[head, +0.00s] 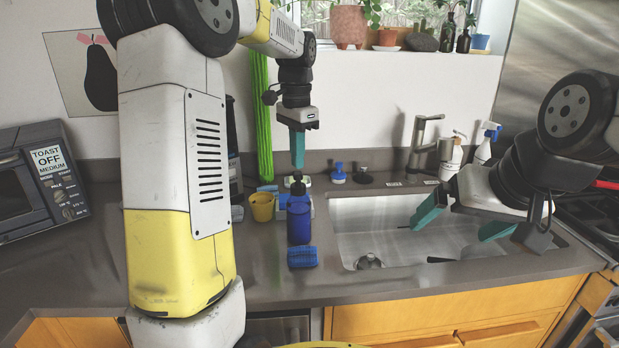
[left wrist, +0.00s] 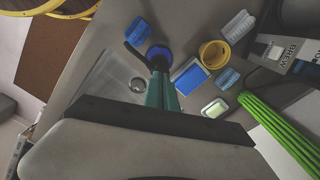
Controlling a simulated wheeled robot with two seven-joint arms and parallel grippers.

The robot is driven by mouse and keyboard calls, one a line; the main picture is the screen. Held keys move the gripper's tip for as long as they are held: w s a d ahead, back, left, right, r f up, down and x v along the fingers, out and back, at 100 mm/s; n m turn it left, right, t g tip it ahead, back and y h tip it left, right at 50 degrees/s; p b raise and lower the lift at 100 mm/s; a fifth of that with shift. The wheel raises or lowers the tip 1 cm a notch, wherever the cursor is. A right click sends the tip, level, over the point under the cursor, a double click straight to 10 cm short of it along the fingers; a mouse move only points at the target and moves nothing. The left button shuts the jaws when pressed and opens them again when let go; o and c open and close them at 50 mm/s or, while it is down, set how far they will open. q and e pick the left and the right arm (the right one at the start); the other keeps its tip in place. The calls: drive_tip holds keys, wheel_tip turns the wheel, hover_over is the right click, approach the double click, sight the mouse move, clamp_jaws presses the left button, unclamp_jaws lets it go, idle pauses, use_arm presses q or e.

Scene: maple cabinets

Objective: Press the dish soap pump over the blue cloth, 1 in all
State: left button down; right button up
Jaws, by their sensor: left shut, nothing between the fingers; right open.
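The dish soap bottle (head: 299,222) is blue with a dark pump head (head: 298,187), upright on the counter left of the sink. The blue cloth (head: 302,257) lies on the counter just in front of it. In the left wrist view the bottle (left wrist: 159,51) and the cloth (left wrist: 138,31) lie beyond my fingertips. My left gripper (head: 297,166) is shut and empty, pointing down directly above the pump head; I cannot tell whether it touches. It also shows in the left wrist view (left wrist: 160,78), partly covering the pump. My right gripper (head: 449,234) is open and empty over the sink.
The steel sink (head: 345,232) is right of the bottle, with a faucet (head: 420,140) behind. A yellow cup (head: 262,206) and a blue-and-white sponge (left wrist: 190,77) stand near the bottle. A toaster oven (head: 40,180) is at far left. The front left counter is clear.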

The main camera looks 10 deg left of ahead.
sight(298, 173)
use_arm(q)
drive_tip(key=shift+f, duration=0.25)
drive_tip(key=shift+f, duration=1.15)
drive_tip(key=shift+r, duration=1.45)
wheel_tip(298, 173, up, 6)
